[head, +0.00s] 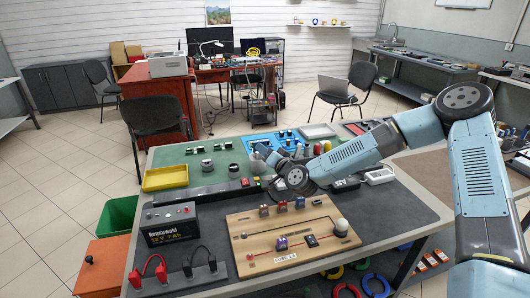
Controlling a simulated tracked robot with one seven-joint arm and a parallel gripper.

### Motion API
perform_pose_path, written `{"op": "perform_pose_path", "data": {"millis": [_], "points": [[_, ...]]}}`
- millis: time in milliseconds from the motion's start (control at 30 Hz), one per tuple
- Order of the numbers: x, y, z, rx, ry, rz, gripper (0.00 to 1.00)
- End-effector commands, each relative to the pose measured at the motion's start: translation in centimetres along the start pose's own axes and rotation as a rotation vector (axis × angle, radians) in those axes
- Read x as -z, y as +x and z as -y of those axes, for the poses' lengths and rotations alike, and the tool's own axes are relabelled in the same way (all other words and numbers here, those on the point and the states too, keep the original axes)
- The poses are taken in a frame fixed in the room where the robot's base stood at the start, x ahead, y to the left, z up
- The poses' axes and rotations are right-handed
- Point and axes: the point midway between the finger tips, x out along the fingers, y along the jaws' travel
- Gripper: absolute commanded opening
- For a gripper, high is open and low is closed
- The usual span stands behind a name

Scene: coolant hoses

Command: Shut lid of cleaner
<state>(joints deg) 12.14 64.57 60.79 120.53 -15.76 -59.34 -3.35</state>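I cannot make out for certain which thing is the cleaner or how its lid stands. A white-grey box-shaped device (168,66) stands on the red desk at the back left, too small to tell what it is. An orange box (102,264) with a small dark knob on top is on the floor at the table's left. My gripper (258,158) is at the end of my blue arm, over the middle of the workbench (415,212) and far from both. Its fingers are small and partly hidden by my wrist, so I cannot see their gap.
On the workbench stand a black battery (168,225), a wooden circuit board (290,236), a yellow tray (165,177), and a blue mat with small tools (285,137). A green bin (118,215) stands at the left.

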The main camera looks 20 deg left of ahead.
Motion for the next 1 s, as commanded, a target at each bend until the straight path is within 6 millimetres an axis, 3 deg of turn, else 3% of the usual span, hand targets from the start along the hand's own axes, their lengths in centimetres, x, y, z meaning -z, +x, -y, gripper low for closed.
{"op": "perform_pose_path", "data": {"millis": [333,1000], "points": [[0.01,-0.02,-0.05,-0.001,0.000,0.000,0.00],[0.92,0.54,0.33,-0.099,0.036,0.103,0.00]]}}
